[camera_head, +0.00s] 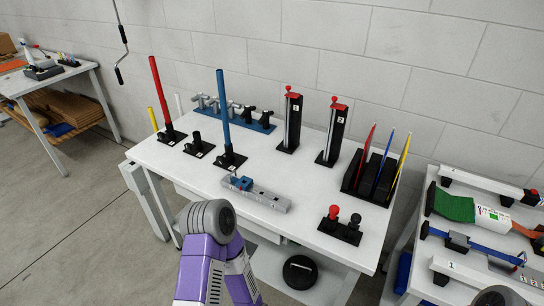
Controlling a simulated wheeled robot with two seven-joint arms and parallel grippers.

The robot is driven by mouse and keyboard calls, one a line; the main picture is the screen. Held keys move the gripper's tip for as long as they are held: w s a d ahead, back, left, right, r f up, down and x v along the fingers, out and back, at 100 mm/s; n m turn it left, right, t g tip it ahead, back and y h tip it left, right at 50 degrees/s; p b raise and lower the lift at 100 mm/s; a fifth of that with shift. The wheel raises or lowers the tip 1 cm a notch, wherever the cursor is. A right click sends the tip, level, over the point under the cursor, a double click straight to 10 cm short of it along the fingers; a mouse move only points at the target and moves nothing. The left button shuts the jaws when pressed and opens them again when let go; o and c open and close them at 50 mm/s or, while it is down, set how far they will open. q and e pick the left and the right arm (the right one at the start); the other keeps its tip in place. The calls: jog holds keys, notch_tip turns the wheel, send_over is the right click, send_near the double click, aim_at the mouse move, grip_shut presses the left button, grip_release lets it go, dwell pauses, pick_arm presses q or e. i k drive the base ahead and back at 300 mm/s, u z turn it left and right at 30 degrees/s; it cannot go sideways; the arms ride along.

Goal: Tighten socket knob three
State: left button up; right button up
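A blue rack (254,123) stands at the back left of the white table (280,190). Several grey and black knob-like fittings (229,106) sit in a row on it. I cannot read any numbers there, so I cannot tell which one is socket knob three. A black base with a red knob (333,212) and a black knob (354,221) stands at the table's front right. My purple arm shows at the bottom centre, in front of the table. Neither gripper shows in the head view.
Red (160,93) and blue (223,112) rods stand upright at the left. A grey fixture (262,195) lies mid-table. Two black towers (291,121) and a black holder (371,180) stand behind. A second table (470,230) is at right.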

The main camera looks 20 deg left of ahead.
aim_at(220, 160)
jog(key=z, duration=0.1)
jog(key=k, duration=0.65)
jog(key=u, duration=1.2)
jog(key=i, duration=0.35)
jog(key=z, duration=0.05)
